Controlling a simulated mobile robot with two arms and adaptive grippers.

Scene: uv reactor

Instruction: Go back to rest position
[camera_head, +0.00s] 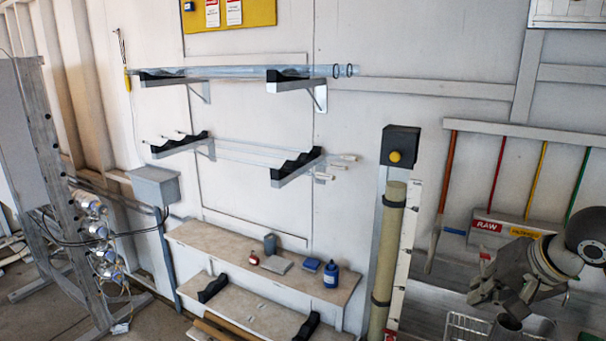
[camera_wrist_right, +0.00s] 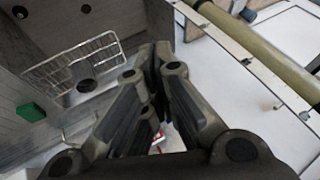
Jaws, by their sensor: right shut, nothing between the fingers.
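My right gripper (camera_head: 492,300) is at the lower right of the head view, in front of the wall with the coloured handles. In the right wrist view its dark fingers (camera_wrist_right: 158,62) come together at the tips, with nothing between them. My left gripper is in neither view.
A post with a yellow button (camera_head: 395,157) and a tan tube (camera_head: 386,255) stands left of my right gripper. A wire basket (camera_head: 462,326) is below it, also in the right wrist view (camera_wrist_right: 75,62). Wall brackets hold clear tubes (camera_head: 240,71). A shelf (camera_head: 215,240) holds a blue bottle (camera_head: 331,275).

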